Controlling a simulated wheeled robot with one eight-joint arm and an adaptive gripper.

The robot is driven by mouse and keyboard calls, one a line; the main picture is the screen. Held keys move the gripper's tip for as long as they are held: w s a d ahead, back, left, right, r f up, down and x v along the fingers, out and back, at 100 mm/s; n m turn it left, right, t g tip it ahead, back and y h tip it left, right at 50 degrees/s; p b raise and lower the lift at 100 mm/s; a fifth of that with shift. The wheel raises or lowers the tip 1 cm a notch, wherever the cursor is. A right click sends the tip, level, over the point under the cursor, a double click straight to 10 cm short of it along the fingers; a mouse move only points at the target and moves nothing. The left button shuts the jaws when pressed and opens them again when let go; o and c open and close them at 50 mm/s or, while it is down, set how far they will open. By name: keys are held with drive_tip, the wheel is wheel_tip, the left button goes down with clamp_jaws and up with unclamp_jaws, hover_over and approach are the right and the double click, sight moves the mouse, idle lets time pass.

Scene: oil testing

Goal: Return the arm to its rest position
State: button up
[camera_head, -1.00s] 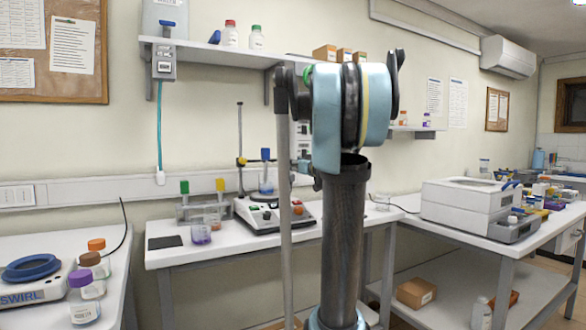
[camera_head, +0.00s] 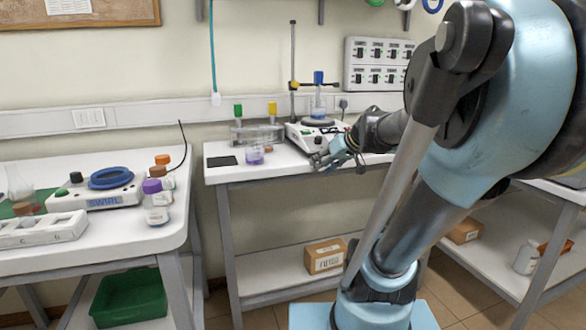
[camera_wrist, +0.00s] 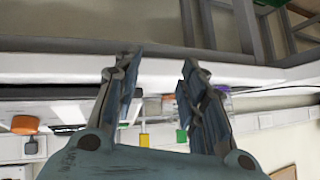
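My arm leans across the right side of the head view, with its forearm reaching back left. My gripper (camera_head: 336,156) is at the front of the middle bench (camera_head: 215,176), beside the white stirrer device (camera_head: 303,137). In the wrist view my gripper (camera_wrist: 157,70) has its two fingers apart. Nothing is held between them, and bench items show behind. I cannot tell how far the fingers are above the bench top.
A rack with green and yellow tops (camera_head: 257,133) stands behind. The left bench (camera_head: 110,240) carries a swirl mixer (camera_head: 105,190) and bottles. Tiled floor shows between benches.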

drive_tip(key=s+d+f+m+g+h, duration=0.2)
drive_tip(key=s+d+f+h, duration=0.1)
drive_tip(key=s+f, duration=0.5)
drive_tip(key=s+d+f+m+g+h, duration=0.2)
drive_tip(key=s+d+f, duration=0.4)
drive_tip(key=s, duration=0.5)
wheel_tip(320, 180, down, 2)
drive_tip(key=shift+s+f+g+h, duration=0.2)
drive_tip(key=shift+s+g+h, duration=0.1)
drive_tip(key=shift+g+h, duration=0.3)
drive_tip(key=shift+a, duration=0.1)
drive_tip(key=shift+w+f, duration=0.2)
drive_tip(key=shift+w, duration=0.25)
idle(0.3)
